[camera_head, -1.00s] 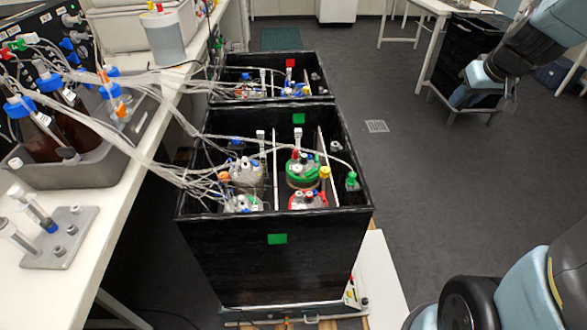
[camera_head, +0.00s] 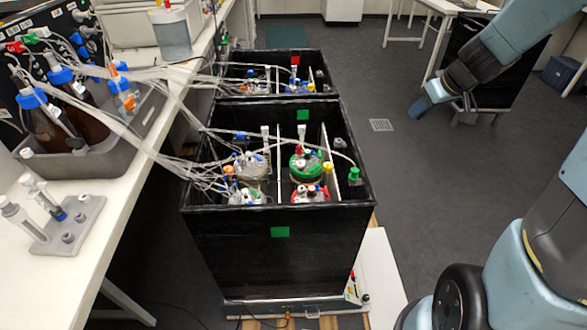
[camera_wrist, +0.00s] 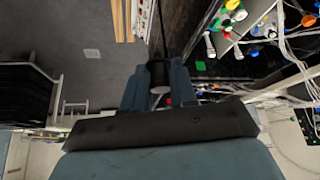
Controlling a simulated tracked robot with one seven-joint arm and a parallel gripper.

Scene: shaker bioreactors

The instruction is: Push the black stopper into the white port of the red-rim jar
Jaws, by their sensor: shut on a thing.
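The red-rim jar (camera_head: 311,196) stands in the front right part of the near black box in the head view. Several small coloured fittings crowd its lid, and I cannot pick out the white port among them. My gripper (camera_head: 424,106) is in the air to the right of the boxes, well apart from the jar. In the wrist view its two blue-grey fingers (camera_wrist: 158,86) are closed on a dark piece, the black stopper (camera_wrist: 158,72). The stopper's shape is partly hidden between the fingers, and it is too small to tell in the head view.
A green-rim jar (camera_head: 306,166) stands behind the red-rim jar, with more jars to the left past a divider. The black box's wall (camera_head: 275,255) rises around them. Pale tubes (camera_head: 170,82) run from the bench (camera_head: 60,290) into the boxes. The floor (camera_head: 410,190) right of the boxes is clear.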

